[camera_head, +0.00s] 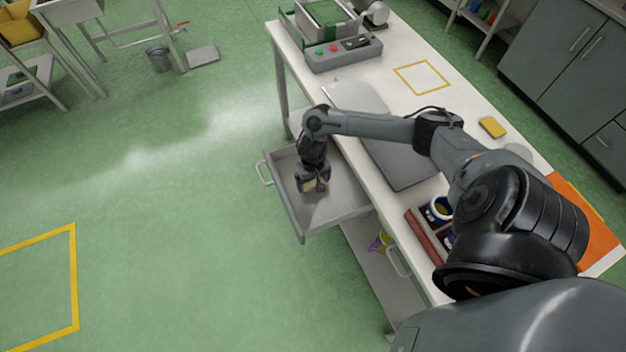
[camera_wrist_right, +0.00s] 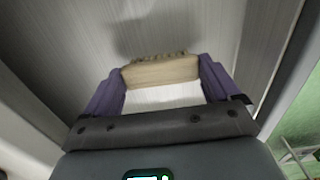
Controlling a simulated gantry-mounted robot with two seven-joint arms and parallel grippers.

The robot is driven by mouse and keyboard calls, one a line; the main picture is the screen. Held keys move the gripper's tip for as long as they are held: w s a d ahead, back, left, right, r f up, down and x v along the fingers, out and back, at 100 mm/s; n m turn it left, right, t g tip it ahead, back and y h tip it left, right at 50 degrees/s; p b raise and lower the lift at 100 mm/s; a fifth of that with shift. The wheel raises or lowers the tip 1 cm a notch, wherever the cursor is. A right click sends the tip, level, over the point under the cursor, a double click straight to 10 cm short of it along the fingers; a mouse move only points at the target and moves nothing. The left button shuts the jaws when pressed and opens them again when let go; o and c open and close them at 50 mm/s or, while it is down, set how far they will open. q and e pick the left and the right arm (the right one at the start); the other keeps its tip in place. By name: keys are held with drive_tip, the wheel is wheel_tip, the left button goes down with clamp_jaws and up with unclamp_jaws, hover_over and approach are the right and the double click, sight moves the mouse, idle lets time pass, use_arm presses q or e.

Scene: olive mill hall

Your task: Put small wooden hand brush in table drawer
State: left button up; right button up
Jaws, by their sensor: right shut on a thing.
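The table drawer (camera_head: 345,205) is pulled open from the white table's side, with its handle facing left in the head view. My right gripper (camera_head: 313,187) points down over the drawer. It is shut on the small wooden hand brush (camera_wrist_right: 160,72), a pale wooden block with a bristly far edge, held between the two purple fingers in the right wrist view. The brush also shows as a tan patch in the head view (camera_head: 310,185). The grey drawer floor (camera_wrist_right: 205,28) lies beyond it; the exact gap is unclear. My left gripper is not in view.
The table (camera_head: 375,75) carries a grey control box (camera_head: 344,55) with buttons, a yellow sponge (camera_head: 492,127), a red tray (camera_head: 428,235) with cans, and an orange mat (camera_head: 590,225). The green floor left of the drawer is clear.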

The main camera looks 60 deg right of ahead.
sight(312, 183)
drive_tip(key=o, duration=0.7)
drive_tip(key=shift+o, duration=0.2)
drive_tip(key=shift+r, duration=0.25)
wheel_tip(312, 183, up, 11)
drive_tip(key=p, duration=0.5)
drive_tip(key=w+a+n+t+y, duration=0.2)
drive_tip(key=a+n+t, duration=0.5)
drive_tip(key=a, duration=1.8)
drive_tip(key=s+d+r+n+g+h, duration=0.1)
drive_tip(key=s+r, duration=0.2)
drive_tip(key=s, duration=0.3)
drive_tip(key=s+d+r+n+g, duration=0.1)
drive_tip(key=s+r+g, duration=0.1)
drive_tip(key=s, duration=0.4)
drive_tip(key=shift+s+r+n+h, duration=0.3)
drive_tip(key=shift+s+r+h, duration=0.1)
drive_tip(key=shift+r, duration=0.3)
